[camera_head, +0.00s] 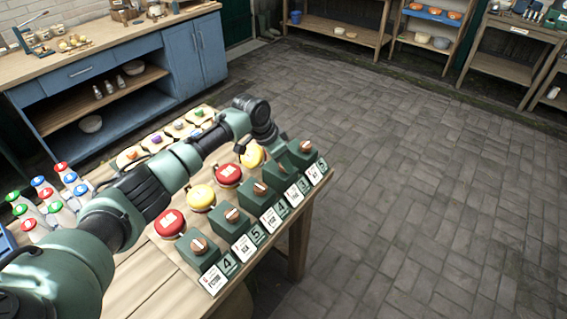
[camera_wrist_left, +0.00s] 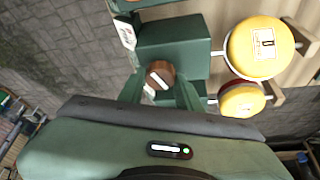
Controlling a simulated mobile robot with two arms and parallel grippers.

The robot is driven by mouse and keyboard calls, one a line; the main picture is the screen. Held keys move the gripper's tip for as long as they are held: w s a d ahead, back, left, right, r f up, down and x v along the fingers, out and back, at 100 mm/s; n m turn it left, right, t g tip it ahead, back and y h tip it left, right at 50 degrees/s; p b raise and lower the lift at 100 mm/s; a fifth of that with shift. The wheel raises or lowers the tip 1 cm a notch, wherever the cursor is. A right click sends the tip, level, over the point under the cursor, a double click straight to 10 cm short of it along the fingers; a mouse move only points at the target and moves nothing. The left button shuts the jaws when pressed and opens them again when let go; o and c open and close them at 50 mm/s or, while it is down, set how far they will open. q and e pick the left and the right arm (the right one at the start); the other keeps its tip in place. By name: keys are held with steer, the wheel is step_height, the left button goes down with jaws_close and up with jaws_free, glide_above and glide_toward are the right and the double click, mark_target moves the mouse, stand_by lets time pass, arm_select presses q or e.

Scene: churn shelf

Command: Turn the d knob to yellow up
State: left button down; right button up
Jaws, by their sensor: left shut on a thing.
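A row of green boxes with brown wooden knobs runs along the table's right edge. My left gripper (camera_head: 280,146) is at the second box (camera_head: 281,172) from the far end and hides its knob. In the left wrist view, the two fingers (camera_wrist_left: 162,92) are shut on the wooden knob (camera_wrist_left: 160,74), which has a white pointer mark. Beside that box is a yellow dome (camera_wrist_left: 256,46) with a letter label, seen also in the head view (camera_head: 252,156). Small print on the box labels is too small to read. My right gripper is not in view.
The farthest box has a bare knob (camera_head: 305,146). Red and yellow domes stand along the boxes' left side, including a red one (camera_head: 228,175). Several bottles (camera_head: 62,180) stand at the left. The paved floor (camera_head: 430,170) to the right is clear.

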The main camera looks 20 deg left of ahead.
arm_select(q)
steer(key=m+g+b, duration=0.1)
steer(key=m+b, duration=0.2)
steer(key=m, duration=0.1)
steer(key=shift+w+a+f+h, duration=0.1)
steer(key=shift+h, duration=0.3)
steer(key=shift+m, duration=0.4)
steer(key=shift+g+b, duration=0.3)
steer(key=c, duration=1)
jaws_free()
steer(key=shift+r, duration=0.2)
steer(key=b+v, duration=0.1)
steer(key=v, duration=0.6)
steer(key=shift+a+r+b, duration=0.2)
steer(key=shift+r+b, duration=0.1)
steer(key=shift+b, duration=0.1)
